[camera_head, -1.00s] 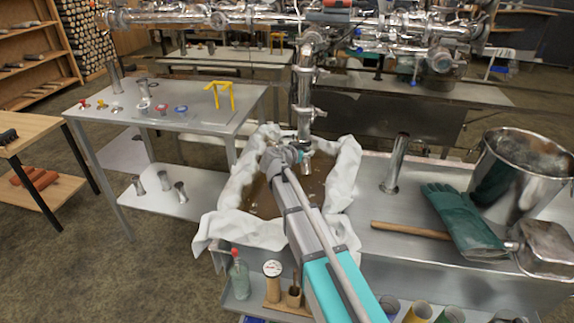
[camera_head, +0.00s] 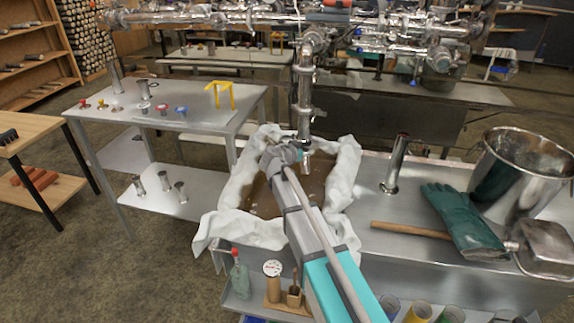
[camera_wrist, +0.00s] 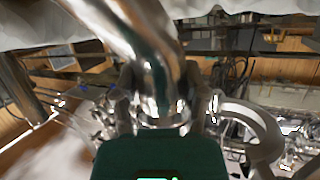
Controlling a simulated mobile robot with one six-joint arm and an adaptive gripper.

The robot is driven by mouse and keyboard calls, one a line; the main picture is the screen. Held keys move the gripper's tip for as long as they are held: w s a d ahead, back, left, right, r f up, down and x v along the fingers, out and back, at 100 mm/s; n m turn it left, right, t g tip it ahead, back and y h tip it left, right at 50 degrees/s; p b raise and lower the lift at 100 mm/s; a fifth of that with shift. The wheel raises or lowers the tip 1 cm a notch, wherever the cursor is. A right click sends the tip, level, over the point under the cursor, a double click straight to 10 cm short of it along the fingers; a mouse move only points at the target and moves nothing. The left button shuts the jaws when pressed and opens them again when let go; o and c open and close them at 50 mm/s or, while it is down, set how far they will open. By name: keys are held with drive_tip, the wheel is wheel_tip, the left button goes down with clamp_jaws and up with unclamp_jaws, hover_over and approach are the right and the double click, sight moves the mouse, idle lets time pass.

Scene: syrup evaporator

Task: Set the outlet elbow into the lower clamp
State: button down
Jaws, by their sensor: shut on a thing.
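The outlet elbow (camera_wrist: 152,60) is a shiny bent metal tube, large and blurred in the wrist view. My gripper (camera_wrist: 160,105) is shut on it, with a finger on each side. In the head view my gripper (camera_head: 288,156) is over the cloth-lined basin, close to the foot of the vertical steel pipe (camera_head: 304,92). A clamp (camera_head: 306,112) sits low on this pipe. My wrist hides most of the elbow there, so I cannot tell whether it touches the pipe. A curved metal ring (camera_wrist: 268,135) shows right of my fingers in the wrist view; I cannot tell what it is.
White cloth (camera_head: 342,178) drapes the basin's rim around my gripper. A side table (camera_head: 190,115) with small fittings stands left.

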drive_tip(key=shift+w+a, duration=0.1)
drive_tip(key=shift+w, duration=0.8)
idle(1.6)
unclamp_jaws()
idle(0.4)
drive_tip(key=shift+s, duration=0.25)
